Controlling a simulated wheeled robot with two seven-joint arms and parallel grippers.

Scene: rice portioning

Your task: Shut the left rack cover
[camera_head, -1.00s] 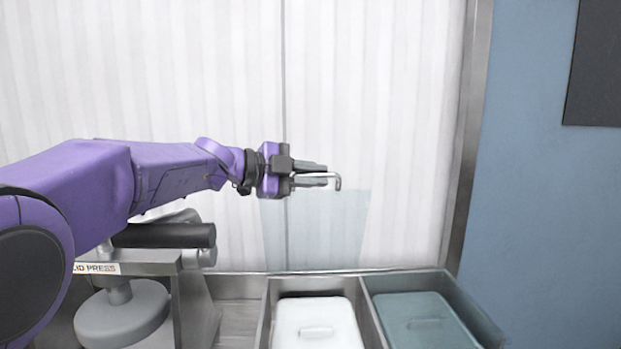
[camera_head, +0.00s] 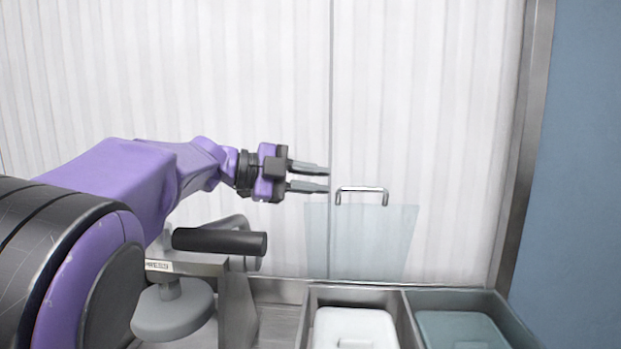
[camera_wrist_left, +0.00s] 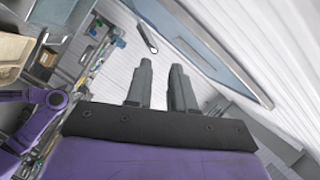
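The left rack cover (camera_head: 372,243) is a clear bluish panel standing raised behind the bins in the head view, with a metal bar handle (camera_head: 362,189) along its top edge. My left gripper (camera_head: 328,179) is open and empty, just left of the handle and a little above it, apart from it. Its two fingers (camera_wrist_left: 160,88) also show spread in the left wrist view, with nothing between them. My right gripper is not in view.
A bin with a white lid (camera_head: 354,328) and one with a teal lid (camera_head: 462,330) stand below the cover. A metal press with a black handle (camera_head: 219,241) and round grey plate stands below my left arm. A white ribbed wall (camera_head: 440,90) is behind.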

